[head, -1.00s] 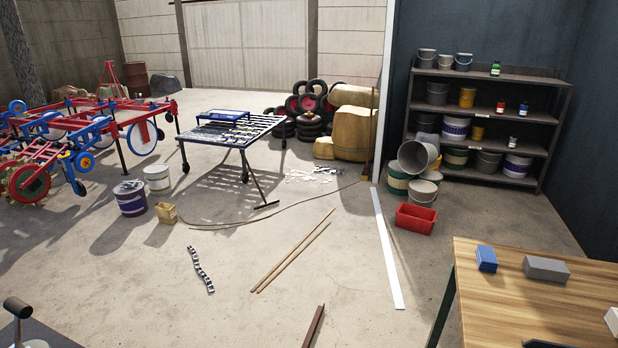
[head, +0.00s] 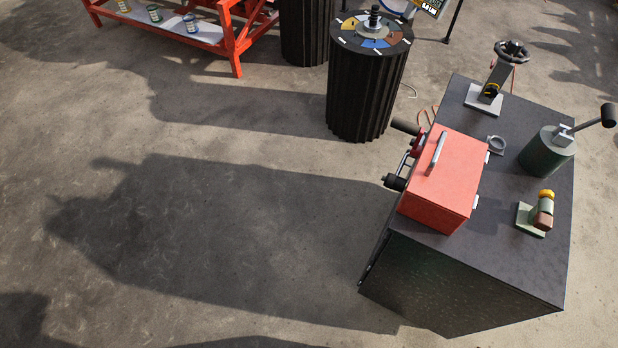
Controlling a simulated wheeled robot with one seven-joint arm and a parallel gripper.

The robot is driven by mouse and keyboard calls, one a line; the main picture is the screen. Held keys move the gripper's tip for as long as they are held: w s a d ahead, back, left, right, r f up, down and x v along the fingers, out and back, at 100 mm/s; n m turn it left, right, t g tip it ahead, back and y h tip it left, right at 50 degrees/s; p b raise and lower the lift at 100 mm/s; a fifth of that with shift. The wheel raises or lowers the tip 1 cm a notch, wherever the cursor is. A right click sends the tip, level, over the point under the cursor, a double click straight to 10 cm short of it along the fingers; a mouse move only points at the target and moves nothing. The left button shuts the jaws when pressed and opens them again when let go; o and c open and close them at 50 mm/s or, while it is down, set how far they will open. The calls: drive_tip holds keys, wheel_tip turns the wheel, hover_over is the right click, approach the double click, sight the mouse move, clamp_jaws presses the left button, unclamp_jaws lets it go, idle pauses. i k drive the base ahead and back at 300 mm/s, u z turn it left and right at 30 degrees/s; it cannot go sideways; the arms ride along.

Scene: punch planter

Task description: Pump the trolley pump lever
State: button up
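The trolley (head: 430,270) stands at the right in the head view, with a dark top and a dark front side. The pump (head: 546,152) is a dark green upright cylinder on the far right of its top. Its lever (head: 588,124) is a light metal bar with a black knob (head: 608,115). The lever slants up to the right, and its knob reaches past the trolley's right edge. Nothing touches the lever. My gripper is not in view.
A black ribbed drum (head: 366,95) stands behind. A red bench (head: 190,30) is at upper left. Open floor (head: 200,240) lies left.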

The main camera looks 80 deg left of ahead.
sight(608, 118)
drive_tip(key=u, duration=2.2)
drive_tip(key=k, duration=1.05)
drive_tip(key=z, duration=0.85)
drive_tip(key=i, duration=0.9)
drive_tip(key=u, duration=0.8)
drive_tip(key=i, duration=0.75)
drive_tip(key=u, duration=0.05)
